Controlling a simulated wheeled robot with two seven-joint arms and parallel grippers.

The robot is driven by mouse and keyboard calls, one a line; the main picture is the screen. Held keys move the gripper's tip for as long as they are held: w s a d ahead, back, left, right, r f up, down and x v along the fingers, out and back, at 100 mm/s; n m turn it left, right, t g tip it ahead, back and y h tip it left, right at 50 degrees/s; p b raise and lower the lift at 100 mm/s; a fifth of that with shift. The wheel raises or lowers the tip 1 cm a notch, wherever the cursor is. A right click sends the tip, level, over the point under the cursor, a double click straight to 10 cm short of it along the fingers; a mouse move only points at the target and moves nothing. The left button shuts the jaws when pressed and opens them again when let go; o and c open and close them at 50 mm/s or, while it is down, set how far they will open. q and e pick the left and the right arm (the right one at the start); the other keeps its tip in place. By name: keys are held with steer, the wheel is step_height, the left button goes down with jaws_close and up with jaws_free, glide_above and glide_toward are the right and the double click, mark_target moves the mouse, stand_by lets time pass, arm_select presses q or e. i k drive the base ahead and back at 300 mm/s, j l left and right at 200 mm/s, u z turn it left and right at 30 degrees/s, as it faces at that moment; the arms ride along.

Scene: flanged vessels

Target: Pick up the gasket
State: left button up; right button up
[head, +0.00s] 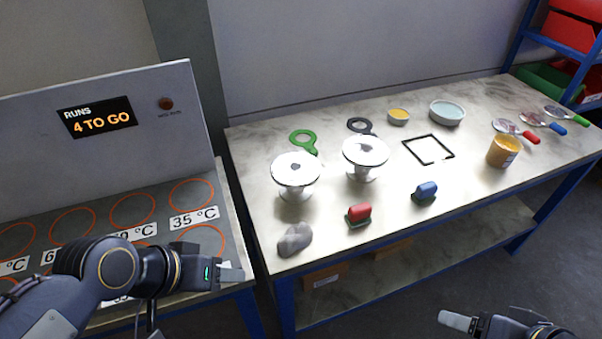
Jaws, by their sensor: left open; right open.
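Two flat rings with tabs look like gaskets. A green one (304,142) lies on the table behind the left white flanged vessel (296,172). A dark grey one (361,126) lies behind the right white flanged vessel (365,154). My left gripper (232,273) is open and empty, over the right edge of the panel bench and left of the table. My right gripper (458,321) is open and empty, in front of the table at the bottom right. Both grippers are well apart from the rings.
On the table are a grey lump (295,240), a red-handled block (358,214), a blue one (425,192), a black square frame (428,149), a yellow tub (503,151), two bowls and several coloured-handled tools. The left bench (226,205) has orange circles. The table's front strip is mostly clear.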

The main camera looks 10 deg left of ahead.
mark_target(366, 130)
steer(key=l+u, duration=0.1)
steer(key=u, duration=0.3)
steer(key=i+l+u, duration=0.1)
steer(key=u, duration=0.35)
steer(key=l+u, duration=0.15)
steer(key=u, duration=0.25)
steer(key=l+u, duration=0.15)
steer(key=u, duration=0.25)
steer(key=l+u, duration=0.15)
steer(key=u, duration=0.3)
steer(key=k+l, duration=0.1)
steer(key=l, duration=0.85)
steer(key=k+l, duration=0.15)
steer(key=l, duration=0.3)
